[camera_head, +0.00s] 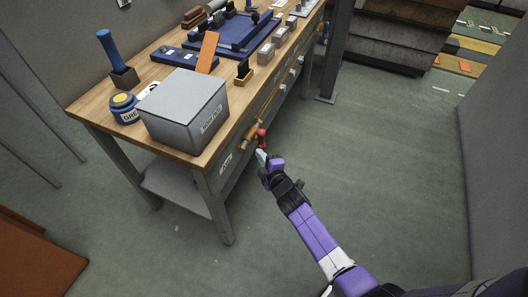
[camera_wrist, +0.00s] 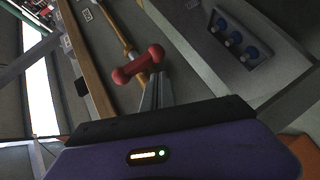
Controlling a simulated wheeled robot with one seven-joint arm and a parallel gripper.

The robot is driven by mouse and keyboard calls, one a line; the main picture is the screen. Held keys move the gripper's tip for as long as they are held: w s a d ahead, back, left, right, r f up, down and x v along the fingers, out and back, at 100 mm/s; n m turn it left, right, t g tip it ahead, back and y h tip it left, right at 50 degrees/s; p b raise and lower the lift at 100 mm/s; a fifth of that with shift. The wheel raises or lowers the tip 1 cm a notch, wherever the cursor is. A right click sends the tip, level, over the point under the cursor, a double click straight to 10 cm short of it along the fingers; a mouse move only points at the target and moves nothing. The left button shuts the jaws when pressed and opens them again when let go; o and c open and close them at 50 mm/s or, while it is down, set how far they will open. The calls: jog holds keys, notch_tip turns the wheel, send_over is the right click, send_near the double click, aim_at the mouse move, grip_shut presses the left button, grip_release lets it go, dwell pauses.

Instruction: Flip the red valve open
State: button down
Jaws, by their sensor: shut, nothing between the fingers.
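The red valve handle (camera_head: 262,134) sits on a brass pipe (camera_head: 249,131) along the front of the workbench. In the wrist view the handle (camera_wrist: 137,66) is a short red bar with rounded ends, lying slantwise across the brass pipe (camera_wrist: 118,28). My gripper (camera_head: 261,154) is just below the handle in the head view. In the wrist view its fingers (camera_wrist: 158,78) are together, with their tips close beside the right end of the handle. I cannot tell whether they touch it. Nothing is held.
The wooden workbench (camera_head: 113,132) carries a grey box (camera_head: 185,108), a blue grease tin (camera_head: 124,108) and several tools. A panel with blue knobs (camera_wrist: 238,42) is right of the handle in the wrist view. The green floor (camera_head: 390,180) is clear to the bench's right.

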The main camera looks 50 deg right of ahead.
jog(key=shift+w+d+f+p, duration=0.2)
jog(key=shift+w+d+p, duration=0.05)
jog(key=shift+d, duration=0.35)
jog(key=shift+w+d+f+p, duration=0.2)
jog(key=shift+d, duration=0.4)
jog(key=shift+f+b, duration=0.15)
jog(key=shift+b, duration=0.3)
jog(key=shift+f+b, duration=0.1)
jog(key=shift+b, duration=0.25)
jog(key=shift+n+t+h+b, duration=0.3)
